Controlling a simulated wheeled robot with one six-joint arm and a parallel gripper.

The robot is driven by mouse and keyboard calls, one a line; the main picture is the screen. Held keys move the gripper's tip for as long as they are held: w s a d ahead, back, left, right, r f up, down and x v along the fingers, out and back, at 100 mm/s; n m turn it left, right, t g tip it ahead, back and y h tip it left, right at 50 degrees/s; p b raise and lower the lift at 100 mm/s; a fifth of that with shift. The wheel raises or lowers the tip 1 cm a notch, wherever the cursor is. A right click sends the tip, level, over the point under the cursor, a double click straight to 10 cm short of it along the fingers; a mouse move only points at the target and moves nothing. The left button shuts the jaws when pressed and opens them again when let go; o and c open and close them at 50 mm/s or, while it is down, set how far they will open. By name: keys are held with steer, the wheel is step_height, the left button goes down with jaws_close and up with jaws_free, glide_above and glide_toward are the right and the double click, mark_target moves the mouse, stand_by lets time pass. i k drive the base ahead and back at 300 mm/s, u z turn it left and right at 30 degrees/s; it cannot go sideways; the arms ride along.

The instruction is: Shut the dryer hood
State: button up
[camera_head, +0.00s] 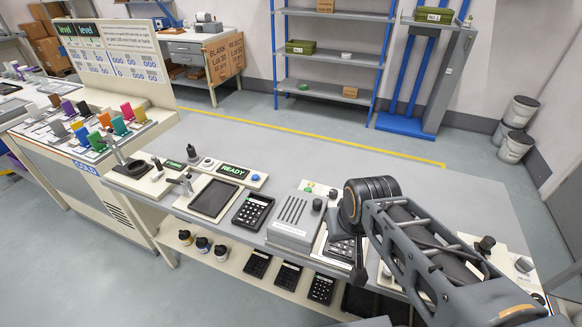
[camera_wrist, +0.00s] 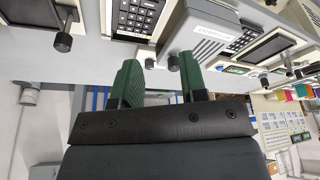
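The grey dryer hood (camera_head: 291,219), a slotted box with a pale label, stands mid-bench in the head view. It also shows in the wrist view (camera_wrist: 203,35). A dark keypad (camera_head: 343,248) lies uncovered on a light base just right of the hood. It appears left of the hood in the wrist view (camera_wrist: 136,14). My gripper (camera_wrist: 160,60) is open, with two green fingers apart and nothing visibly held. Black knobs lie beyond the fingertips; contact cannot be told. In the head view, my arm hides the gripper and part of the bench right of the hood.
Left of the hood are another keypad (camera_head: 252,210), a black tray (camera_head: 214,198) and a READY display (camera_head: 234,172). Knobs stand at the bench's right end. Several keypads and ink jars sit on the lower shelf. The rear strip of the bench top (camera_head: 260,150) is clear.

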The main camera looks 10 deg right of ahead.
mark_target(295, 224)
steer(key=u, duration=1.95)
steer(key=i, duration=0.4)
steer(key=u, duration=0.1)
